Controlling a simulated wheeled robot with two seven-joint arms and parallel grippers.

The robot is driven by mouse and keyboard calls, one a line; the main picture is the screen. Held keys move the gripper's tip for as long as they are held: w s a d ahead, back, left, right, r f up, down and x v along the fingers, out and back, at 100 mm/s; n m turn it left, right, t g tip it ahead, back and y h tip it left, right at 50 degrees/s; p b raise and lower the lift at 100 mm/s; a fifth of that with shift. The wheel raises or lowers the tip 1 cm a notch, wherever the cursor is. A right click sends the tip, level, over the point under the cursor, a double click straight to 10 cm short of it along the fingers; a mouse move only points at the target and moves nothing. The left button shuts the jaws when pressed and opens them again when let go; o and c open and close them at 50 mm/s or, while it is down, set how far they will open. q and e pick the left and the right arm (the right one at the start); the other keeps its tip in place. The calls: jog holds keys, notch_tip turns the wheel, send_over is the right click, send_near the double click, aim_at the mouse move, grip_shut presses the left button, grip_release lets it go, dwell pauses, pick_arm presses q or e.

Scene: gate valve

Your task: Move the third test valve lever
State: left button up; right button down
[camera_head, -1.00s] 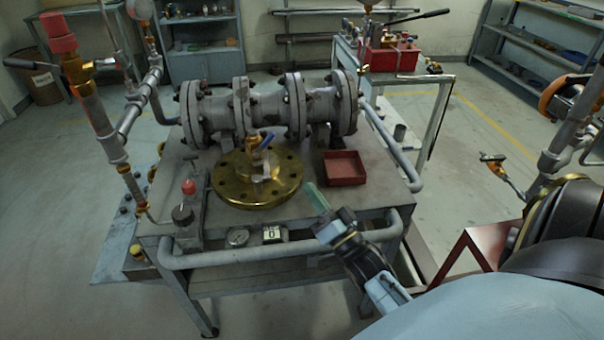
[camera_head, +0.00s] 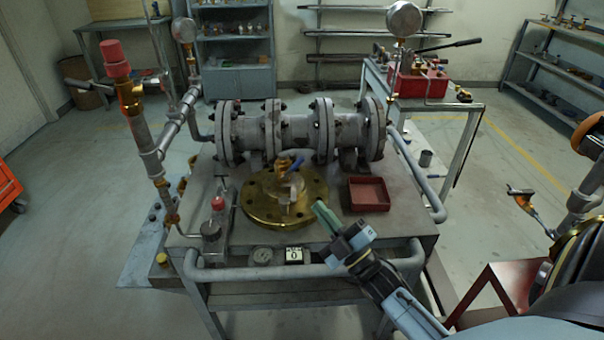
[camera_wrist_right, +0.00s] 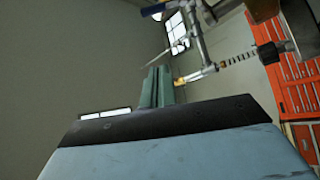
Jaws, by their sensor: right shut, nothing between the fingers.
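A small brass valve with a blue lever (camera_head: 297,164) stands on the round brass flange (camera_head: 262,212) on the workbench, in the head view. Another lever with a dark grip (camera_head: 76,82) is on the pipe stand at the left. A further small lever valve (camera_head: 522,196) is at the right. I cannot tell which is the third test lever. My right gripper (camera_head: 321,209) is shut and empty, its green fingertips by the right rim of the flange, apart from the blue lever. The shut fingers also show in the right wrist view (camera_wrist_right: 157,87). My left gripper is not in view.
A grey flanged pipe body (camera_head: 295,132) lies along the back of the bench. A red tray (camera_head: 368,194) sits right of the flange. A gauge (camera_head: 262,255) and a counter (camera_head: 294,255) are at the front edge, above a rail.

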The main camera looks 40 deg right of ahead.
aim_at(293, 169)
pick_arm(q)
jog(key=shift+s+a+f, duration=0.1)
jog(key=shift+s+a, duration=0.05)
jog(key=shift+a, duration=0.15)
pick_arm(e)
jog(key=w+d+r, duration=0.2)
jog(key=w, duration=0.9)
jog(key=shift+r, duration=0.4)
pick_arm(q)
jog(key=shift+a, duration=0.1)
pick_arm(e)
jog(key=shift+w, duration=0.1)
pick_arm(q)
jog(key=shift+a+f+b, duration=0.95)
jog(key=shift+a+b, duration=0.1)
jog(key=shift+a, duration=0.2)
pick_arm(e)
jog(key=shift+w+d+f+m+t+h, duration=0.1)
jog(key=shift+d+f+m+t+h, duration=0.3)
jog(key=shift+m+h, duration=0.25)
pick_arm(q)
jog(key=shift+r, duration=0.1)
pick_arm(e)
jog(key=shift+r, duration=0.1)
